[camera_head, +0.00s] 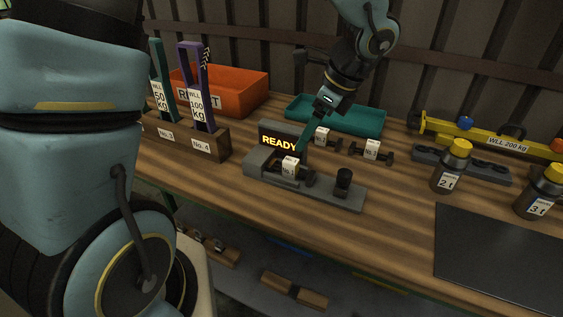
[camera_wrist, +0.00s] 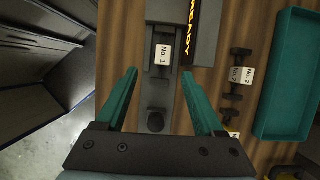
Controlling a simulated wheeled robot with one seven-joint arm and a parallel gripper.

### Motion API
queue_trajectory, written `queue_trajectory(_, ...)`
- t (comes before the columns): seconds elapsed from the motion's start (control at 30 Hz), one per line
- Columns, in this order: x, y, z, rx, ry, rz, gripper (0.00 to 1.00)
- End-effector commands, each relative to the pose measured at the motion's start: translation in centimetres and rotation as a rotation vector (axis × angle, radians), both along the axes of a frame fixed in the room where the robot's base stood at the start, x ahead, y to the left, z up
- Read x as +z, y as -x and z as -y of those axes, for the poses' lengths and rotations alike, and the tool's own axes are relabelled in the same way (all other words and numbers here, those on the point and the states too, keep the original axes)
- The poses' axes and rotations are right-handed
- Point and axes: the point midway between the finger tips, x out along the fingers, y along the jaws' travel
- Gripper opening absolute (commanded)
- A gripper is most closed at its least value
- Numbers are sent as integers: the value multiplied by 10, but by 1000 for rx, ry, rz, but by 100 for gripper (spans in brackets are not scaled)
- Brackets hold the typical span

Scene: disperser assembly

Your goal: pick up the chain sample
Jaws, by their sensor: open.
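A chain sample with a white No. 1 tag (camera_head: 290,167) lies in the grey test machine (camera_head: 335,192), beside its lit READY display (camera_head: 279,143). The tag also shows in the wrist view (camera_wrist: 163,54), ahead of the fingertips and roughly centred between them. My gripper (camera_head: 302,147) is open and empty with teal fingers, which stand apart in the wrist view (camera_wrist: 158,73). It is over the machine; its exact height above the sample is hard to tell. Two more tagged samples, one near the display (camera_head: 322,137) and one to its right (camera_head: 372,149), lie on the bench.
A teal tray (camera_head: 340,117) and an orange bin (camera_head: 235,85) stand at the back. A wooden rack (camera_head: 190,138) holds upright coloured bars at left. Yellow-capped bottles (camera_head: 452,168) and a dark mat (camera_head: 500,260) are at right. A black post (camera_head: 343,180) rises from the machine's right end.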

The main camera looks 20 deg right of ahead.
Motion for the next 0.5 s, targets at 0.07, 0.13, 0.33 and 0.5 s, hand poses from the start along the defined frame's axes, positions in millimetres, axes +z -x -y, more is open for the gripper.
queue_trajectory(0.07, -6, 0, 1, -26, -10, -1, 70)
queue_trajectory(0.13, -17, -3, -2, -26, -11, -2, 70)
queue_trajectory(0.33, -43, -11, -10, -21, -9, -1, 70)
queue_trajectory(0.5, -52, -15, -13, -20, -6, 0, 70)
